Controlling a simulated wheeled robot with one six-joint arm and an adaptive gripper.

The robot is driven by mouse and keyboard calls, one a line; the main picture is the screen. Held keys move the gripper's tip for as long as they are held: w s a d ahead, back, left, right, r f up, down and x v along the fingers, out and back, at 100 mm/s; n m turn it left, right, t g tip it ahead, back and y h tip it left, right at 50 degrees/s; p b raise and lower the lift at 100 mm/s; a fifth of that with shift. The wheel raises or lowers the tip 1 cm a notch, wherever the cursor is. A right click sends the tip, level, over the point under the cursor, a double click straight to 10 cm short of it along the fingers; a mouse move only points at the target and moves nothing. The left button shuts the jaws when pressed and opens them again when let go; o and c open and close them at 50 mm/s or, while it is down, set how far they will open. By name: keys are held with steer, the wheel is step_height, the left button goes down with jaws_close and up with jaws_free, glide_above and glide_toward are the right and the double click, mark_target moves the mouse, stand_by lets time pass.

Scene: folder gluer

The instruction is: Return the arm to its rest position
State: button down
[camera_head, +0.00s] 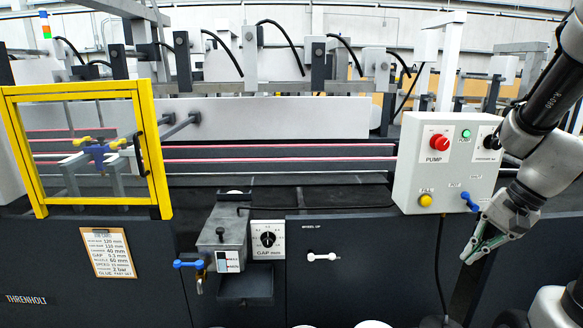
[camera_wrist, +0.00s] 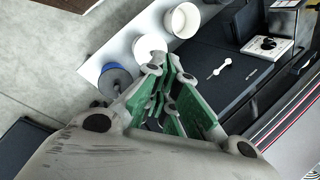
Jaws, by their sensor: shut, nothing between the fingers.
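My gripper (camera_head: 478,247) is at the right of the head view, at the end of my dark and grey arm. It points down and to the left, just below the blue lever at the lower right of the white pump control box (camera_head: 414,185). Whether it touches the lever I cannot tell. In the wrist view my gripper (camera_wrist: 168,72) shows its green-padded fingers close together with nothing held between them.
The dark machine front (camera_head: 360,270) runs along the view, with a gap dial (camera_head: 267,238), a white handle (camera_head: 321,257) and a blue-handled valve (camera_head: 190,264). A yellow-framed guard (camera_head: 160,150) stands left. White cups (camera_wrist: 182,20) sit on a pale shelf below.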

steer(key=s+a+r+n+t+h, duration=0.2)
steer(key=s+r+n+h, duration=0.2)
steer(key=s+r+n, duration=0.4)
step_height(320, 180, up, 4)
steer(key=shift+s+a+n+t, duration=0.15)
steer(key=shift+s+n+t, duration=0.15)
steer(key=shift+n, duration=0.7)
stand_by(1.2)
